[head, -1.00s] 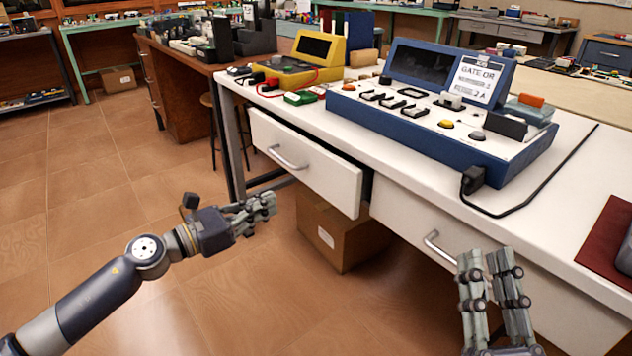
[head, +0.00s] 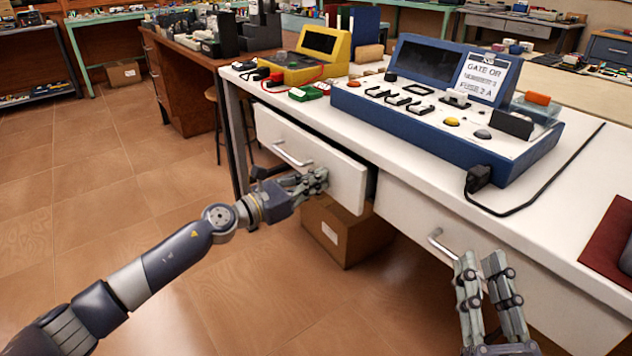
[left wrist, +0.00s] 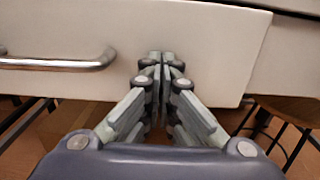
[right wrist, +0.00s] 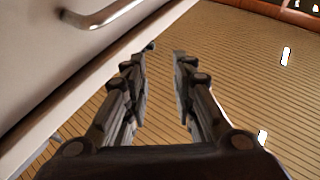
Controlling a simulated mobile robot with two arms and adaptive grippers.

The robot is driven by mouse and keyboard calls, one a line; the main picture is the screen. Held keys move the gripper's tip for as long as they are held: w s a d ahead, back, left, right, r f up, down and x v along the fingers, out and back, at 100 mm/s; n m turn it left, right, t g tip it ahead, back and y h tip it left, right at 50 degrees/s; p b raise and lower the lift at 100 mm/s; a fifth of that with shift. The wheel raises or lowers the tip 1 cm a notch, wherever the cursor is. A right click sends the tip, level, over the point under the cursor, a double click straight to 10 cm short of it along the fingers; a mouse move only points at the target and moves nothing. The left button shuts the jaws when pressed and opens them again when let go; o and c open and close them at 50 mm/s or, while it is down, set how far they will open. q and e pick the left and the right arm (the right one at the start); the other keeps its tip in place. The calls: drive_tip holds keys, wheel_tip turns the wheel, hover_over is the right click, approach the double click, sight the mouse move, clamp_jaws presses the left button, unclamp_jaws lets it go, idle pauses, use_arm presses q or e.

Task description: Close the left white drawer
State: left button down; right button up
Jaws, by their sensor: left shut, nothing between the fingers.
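The left white drawer (head: 345,182) is part-way out of the white bench, with a dark gap at its right end. Its metal handle (head: 292,155) is toward the left of its front. My left gripper (head: 322,178) is shut and empty, its fingertips at the drawer front, right of the handle. In the left wrist view the closed fingertips (left wrist: 163,60) are at the drawer's white front (left wrist: 210,40); I cannot tell if they touch. My right gripper (head: 482,262) is open and empty in front of the right drawer (head: 420,215), which is shut.
A blue control panel (head: 425,130) and a yellow instrument (head: 300,65) stand on the white bench top (head: 570,190). A cardboard box (head: 340,235) sits on the floor under the drawers. The floor (head: 110,200) at the left is open.

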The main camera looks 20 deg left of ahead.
sight(331, 173)
use_arm(q)
drive_tip(key=x, duration=0.4)
drive_tip(key=shift+w+d, duration=0.2)
drive_tip(key=shift+w, duration=0.05)
drive_tip(key=shift+r, duration=0.2)
drive_tip(key=shift+a, duration=0.1)
